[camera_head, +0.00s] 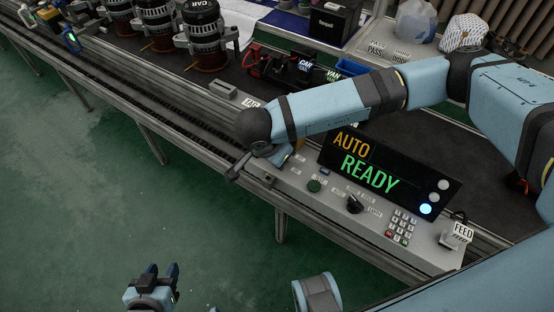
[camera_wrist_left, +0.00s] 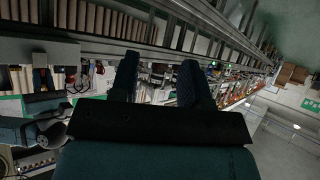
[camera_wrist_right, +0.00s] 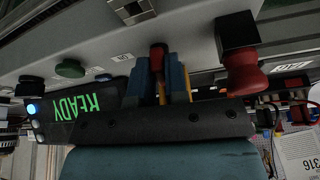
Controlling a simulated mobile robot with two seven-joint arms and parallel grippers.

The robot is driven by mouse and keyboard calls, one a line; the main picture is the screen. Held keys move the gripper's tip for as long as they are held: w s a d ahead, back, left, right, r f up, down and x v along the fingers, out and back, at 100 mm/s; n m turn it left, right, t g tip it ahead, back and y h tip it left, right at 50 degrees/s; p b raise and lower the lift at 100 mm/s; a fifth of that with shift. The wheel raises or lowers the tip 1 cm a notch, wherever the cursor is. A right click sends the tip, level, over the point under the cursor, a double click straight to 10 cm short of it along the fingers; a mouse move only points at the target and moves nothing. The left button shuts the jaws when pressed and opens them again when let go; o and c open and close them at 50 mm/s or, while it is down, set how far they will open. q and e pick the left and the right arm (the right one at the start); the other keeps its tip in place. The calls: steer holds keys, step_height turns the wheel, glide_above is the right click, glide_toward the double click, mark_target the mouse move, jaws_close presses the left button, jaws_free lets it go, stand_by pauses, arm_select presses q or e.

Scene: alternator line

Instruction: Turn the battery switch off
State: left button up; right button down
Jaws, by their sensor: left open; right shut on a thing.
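The battery switch appears to be the red handle (camera_wrist_right: 157,58) on the grey control panel (camera_wrist_right: 70,45) in the right wrist view. My right gripper (camera_wrist_right: 168,85) is shut on this red handle, one finger on each side. In the head view my right arm reaches in from the right to the panel's left end, and its wrist hides the handle and most of the gripper. Whether the switch stands at on or off cannot be read. My left gripper (camera_head: 158,279) is open and empty over the green floor, low in the head view; its fingers also show apart in the left wrist view (camera_wrist_left: 157,82).
A red mushroom button (camera_wrist_right: 243,75) on a black base stands close beside my right gripper. A green button (camera_head: 314,186), black rotary knob (camera_head: 354,204) and keypad (camera_head: 400,227) are on the panel. The display (camera_head: 385,172) reads AUTO READY. The floor in front is clear.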

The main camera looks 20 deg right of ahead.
steer(key=shift+f+n+b, duration=0.1)
steer(key=shift+n+b, duration=0.35)
steer(key=shift+n, duration=0.05)
steer(key=shift+s+n, duration=0.1)
steer(key=shift+n, duration=0.2)
steer(key=shift+t+b, duration=0.3)
steer(key=shift+b, duration=0.05)
steer(key=c, duration=1.1)
jaws_free()
steer(key=shift+c, duration=0.2)
steer(key=shift+r, duration=0.2)
steer(key=v, duration=1.3)
steer(key=shift+s+r+p, duration=0.15)
steer(key=shift+r+p, duration=0.25)
steer(key=shift+f, duration=0.1)
